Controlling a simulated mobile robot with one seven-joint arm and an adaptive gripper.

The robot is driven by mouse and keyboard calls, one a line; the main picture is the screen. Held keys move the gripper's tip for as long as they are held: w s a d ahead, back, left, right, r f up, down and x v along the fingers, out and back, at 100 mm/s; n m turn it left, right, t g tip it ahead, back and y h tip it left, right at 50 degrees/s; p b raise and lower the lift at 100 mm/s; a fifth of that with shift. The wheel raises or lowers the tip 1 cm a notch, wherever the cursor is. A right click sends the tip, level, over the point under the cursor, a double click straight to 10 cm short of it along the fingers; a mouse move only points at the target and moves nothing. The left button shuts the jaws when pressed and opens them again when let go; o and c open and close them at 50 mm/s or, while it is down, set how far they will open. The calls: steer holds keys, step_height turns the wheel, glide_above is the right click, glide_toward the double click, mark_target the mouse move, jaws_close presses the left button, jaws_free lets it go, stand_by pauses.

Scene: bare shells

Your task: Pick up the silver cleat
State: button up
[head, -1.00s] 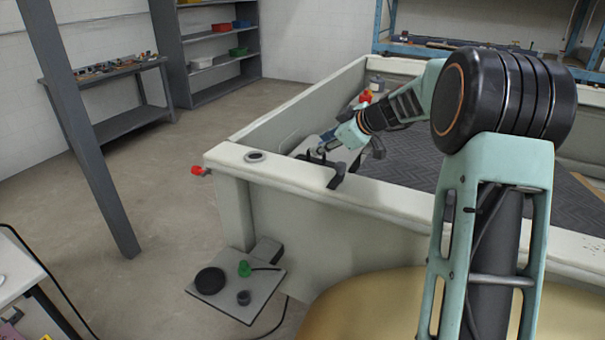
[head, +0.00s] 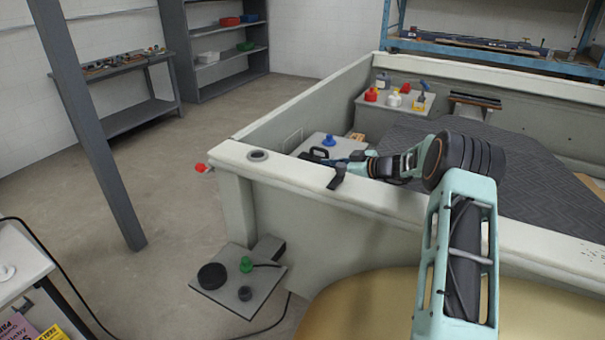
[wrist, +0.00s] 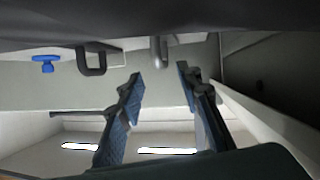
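My gripper (head: 352,162) is low inside the near left corner of the white shell, just behind its front rim. In the wrist view, its two blue-padded fingers (wrist: 160,84) are apart with nothing between the pads. A small grey, rounded piece (wrist: 160,50) shows beyond the gap between the fingertips; it may be the silver cleat, but its shape is mostly hidden. I cannot make out the cleat in the head view, where the gripper and rim cover that spot. A dark handle-shaped loop (wrist: 92,62) stands beside the grey piece.
A blue-topped item (head: 328,140) sits on the pale ledge by the gripper; it also shows in the wrist view (wrist: 46,63). Bottles (head: 393,100) stand on a far corner ledge.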

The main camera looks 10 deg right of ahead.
steer(key=shift+p+x, duration=1.25)
steer(key=shift+x, duration=1.5)
steer(key=shift+d+f, duration=0.1)
jaws_close()
